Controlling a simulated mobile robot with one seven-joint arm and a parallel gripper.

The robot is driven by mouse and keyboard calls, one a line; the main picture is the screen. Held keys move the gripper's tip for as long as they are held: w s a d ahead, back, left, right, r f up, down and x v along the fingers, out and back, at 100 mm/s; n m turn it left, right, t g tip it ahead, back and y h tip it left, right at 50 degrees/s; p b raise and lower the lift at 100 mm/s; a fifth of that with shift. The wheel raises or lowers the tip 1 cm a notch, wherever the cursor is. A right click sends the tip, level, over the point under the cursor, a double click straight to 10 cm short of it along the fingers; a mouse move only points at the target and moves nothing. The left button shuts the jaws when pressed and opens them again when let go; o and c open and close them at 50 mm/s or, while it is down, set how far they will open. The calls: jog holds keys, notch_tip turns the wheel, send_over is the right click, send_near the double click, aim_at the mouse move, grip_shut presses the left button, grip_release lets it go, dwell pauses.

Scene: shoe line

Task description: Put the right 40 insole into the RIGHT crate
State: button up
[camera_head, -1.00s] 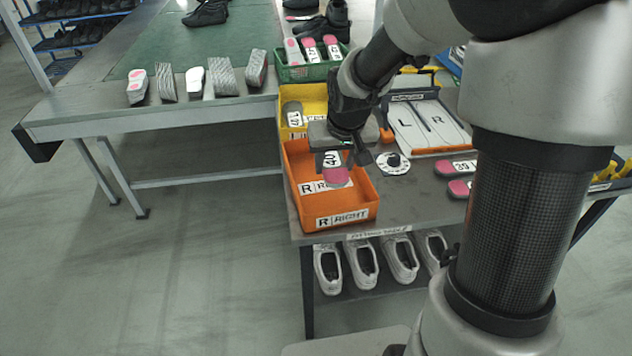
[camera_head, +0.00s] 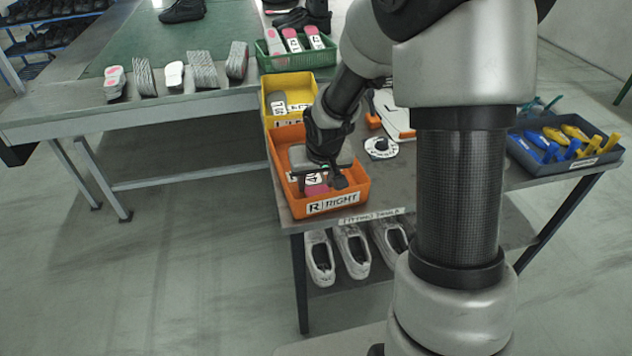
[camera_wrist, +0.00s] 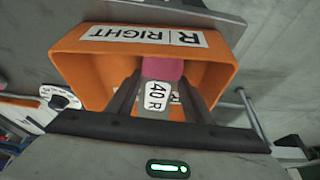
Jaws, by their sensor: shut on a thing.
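The orange crate (camera_head: 365,181) labelled R RIGHT stands on the near left corner of the fitting table. In the wrist view the crate (camera_wrist: 70,68) surrounds the fingertips. My gripper (camera_head: 318,180) is over the crate, its fingers down inside the rim. It is shut on an insole with a pink end (camera_head: 316,190). In the wrist view the insole (camera_wrist: 157,97) shows a 40 R label and sits between both fingers, its pink end toward the labelled wall. Whether it touches the crate floor I cannot tell.
A yellow crate (camera_head: 268,103) with a grey insole stands behind the orange one, and a green basket (camera_head: 283,62) behind that. A dark tray of yellow and blue tools (camera_head: 600,155) is at the right. A round white dial (camera_head: 381,148) lies beside the crate.

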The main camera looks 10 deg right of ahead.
jog(key=shift+f, duration=0.1)
jog(key=shift+f, duration=0.15)
jog(key=o, duration=1)
jog(key=shift+r, duration=0.2)
